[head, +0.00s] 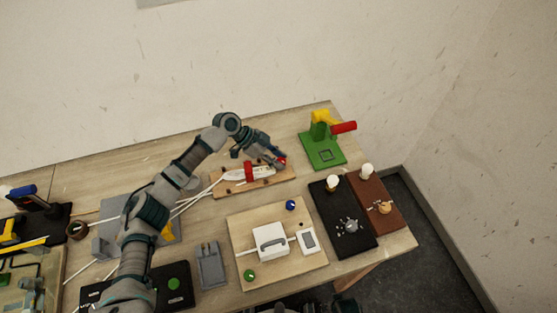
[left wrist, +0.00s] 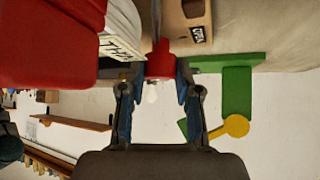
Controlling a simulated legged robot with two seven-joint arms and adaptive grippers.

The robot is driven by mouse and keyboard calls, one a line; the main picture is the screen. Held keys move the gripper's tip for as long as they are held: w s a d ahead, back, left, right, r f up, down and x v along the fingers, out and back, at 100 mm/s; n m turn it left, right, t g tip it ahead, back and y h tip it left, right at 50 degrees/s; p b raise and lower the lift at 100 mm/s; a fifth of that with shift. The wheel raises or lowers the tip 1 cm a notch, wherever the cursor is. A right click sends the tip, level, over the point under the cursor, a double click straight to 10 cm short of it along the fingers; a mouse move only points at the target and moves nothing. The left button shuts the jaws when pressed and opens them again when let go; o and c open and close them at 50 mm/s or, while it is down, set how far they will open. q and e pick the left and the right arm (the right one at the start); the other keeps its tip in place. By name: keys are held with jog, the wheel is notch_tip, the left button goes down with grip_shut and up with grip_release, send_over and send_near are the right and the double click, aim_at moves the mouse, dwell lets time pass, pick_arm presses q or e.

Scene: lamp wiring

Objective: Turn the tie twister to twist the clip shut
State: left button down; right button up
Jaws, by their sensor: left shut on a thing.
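The tie twister is a white body (head: 262,172) with a red band (head: 249,171), lying on a wooden board (head: 222,188) at the back of the table. Its red knob (head: 283,160) is at the right end, partly hidden by my gripper. My left gripper (head: 279,162) reaches over from the left and is shut on this knob. In the left wrist view the red knob (left wrist: 160,60) sits between the fingertips of my left gripper (left wrist: 157,88), with the white printed body (left wrist: 122,32) beside it. The clip cannot be made out.
A green stand (head: 322,152) with a yellow and red lever is to the right. A black board (head: 345,238) and a brown board (head: 382,218) carry bulbs. A light wooden board (head: 245,222) with a white box is in front. White cables (head: 196,198) run left.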

pick_arm(q)
jog(key=shift+a, duration=0.1)
dwell(0.3)
jog(key=c, duration=0.8)
grip_release()
jog(key=shift+w+f, duration=0.1)
jog(key=shift+w, duration=0.05)
jog(key=v, duration=1.2)
